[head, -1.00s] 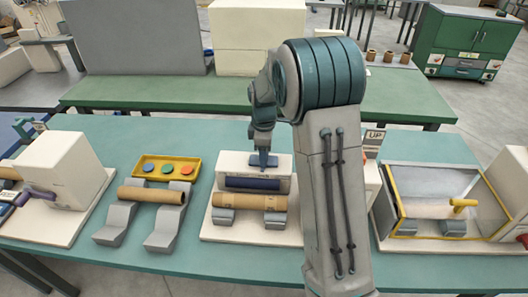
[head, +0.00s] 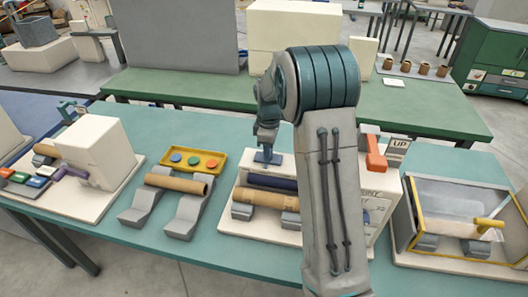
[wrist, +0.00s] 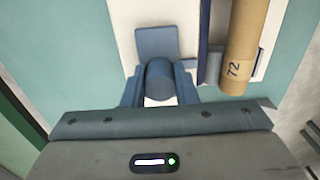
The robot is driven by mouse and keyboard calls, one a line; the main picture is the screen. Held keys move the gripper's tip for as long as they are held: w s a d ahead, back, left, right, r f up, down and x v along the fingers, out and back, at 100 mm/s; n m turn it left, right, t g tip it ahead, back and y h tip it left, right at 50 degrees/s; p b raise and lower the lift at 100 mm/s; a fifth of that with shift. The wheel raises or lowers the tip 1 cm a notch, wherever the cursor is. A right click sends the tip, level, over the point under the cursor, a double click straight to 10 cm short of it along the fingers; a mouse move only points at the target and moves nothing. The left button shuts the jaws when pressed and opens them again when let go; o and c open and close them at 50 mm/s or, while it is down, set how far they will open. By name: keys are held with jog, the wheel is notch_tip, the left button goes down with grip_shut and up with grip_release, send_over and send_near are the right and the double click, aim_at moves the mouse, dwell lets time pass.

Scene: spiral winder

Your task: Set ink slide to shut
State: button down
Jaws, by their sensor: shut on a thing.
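My gripper (head: 267,155) is at the back edge of the cream station in the middle of the teal bench, left of my forearm. In the wrist view my gripper (wrist: 159,92) is shut on a round blue knob (wrist: 160,78), with a finger on either side. A flat blue plate (wrist: 157,42) stands just beyond the knob. I take the knob and plate to be the ink slide; no label on them can be read. A dark blue roller (head: 271,183) lies in front, and a cardboard tube (head: 264,200) rests on grey supports before it.
A red lever (head: 376,155) and an "UP" sign (head: 398,147) stand right of my arm. A yellow tray (head: 190,162) with coloured discs is to the left, behind another tube (head: 176,183). A yellow-framed box (head: 455,215) is at the right. My forearm hides part of the station.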

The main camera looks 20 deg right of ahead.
jog(key=shift+w+a+r, duration=0.1)
jog(key=shift+a, duration=0.05)
jog(key=c, duration=1.1)
grip_release()
jog(key=shift+a, duration=0.15)
jog(key=shift+c, duration=0.2)
jog(key=shift+r, duration=0.1)
notch_tip(320, 180, up, 14)
jog(key=b, duration=0.1)
jog(key=shift+f, duration=0.25)
